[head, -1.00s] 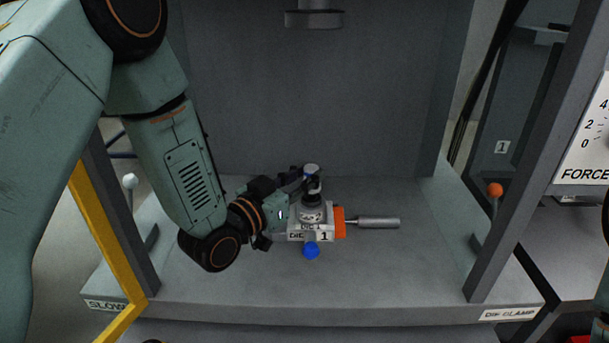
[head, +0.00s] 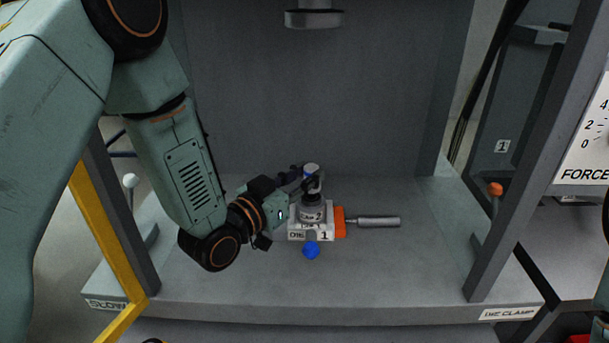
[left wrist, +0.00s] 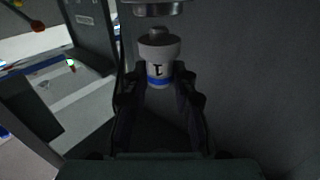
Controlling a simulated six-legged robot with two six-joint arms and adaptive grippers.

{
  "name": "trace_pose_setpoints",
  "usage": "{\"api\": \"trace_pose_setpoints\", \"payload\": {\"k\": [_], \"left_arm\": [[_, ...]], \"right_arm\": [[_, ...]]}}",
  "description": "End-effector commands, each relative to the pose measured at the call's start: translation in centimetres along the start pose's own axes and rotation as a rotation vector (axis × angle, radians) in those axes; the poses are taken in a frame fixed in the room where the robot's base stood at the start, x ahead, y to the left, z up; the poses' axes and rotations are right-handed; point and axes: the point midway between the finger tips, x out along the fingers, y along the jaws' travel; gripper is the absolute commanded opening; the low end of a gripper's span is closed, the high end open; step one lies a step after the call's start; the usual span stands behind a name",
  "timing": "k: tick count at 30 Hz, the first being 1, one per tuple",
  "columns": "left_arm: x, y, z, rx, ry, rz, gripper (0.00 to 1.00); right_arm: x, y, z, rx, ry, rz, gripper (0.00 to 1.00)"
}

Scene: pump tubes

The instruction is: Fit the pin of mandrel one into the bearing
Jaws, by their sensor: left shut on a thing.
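My left gripper (head: 308,184) is shut on mandrel one (head: 311,170), a grey-white cylinder with a blue band, held upright over the die. In the left wrist view the mandrel (left wrist: 158,58) bears a "1" mark and sits between the fingertips (left wrist: 160,88). The bearing (head: 312,212), a grey round piece, stands on the block labelled die 1 (head: 310,234). The fingers hide the mandrel's lower end, so I cannot tell whether its pin is inside the bearing. My right gripper is out of view.
The die has an orange part (head: 339,221) with a grey rod (head: 378,222) and a blue knob (head: 311,251) in front. A press ram (head: 314,18) hangs above. Frame posts and levers with white (head: 129,181) and orange (head: 495,189) knobs flank the bed.

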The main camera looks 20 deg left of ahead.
Motion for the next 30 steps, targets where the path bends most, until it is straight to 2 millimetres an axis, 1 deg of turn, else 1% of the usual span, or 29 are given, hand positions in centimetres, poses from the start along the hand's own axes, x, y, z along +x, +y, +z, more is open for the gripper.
{"api": "trace_pose_setpoints", "payload": {"k": [18,30], "left_arm": [[0.08,-0.03,-0.09,0.001,0.004,0.000,0.00],[0.08,-0.03,0.69,0.001,0.004,0.000,0.00]], "right_arm": [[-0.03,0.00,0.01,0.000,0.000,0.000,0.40],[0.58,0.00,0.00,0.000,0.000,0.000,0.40]]}}
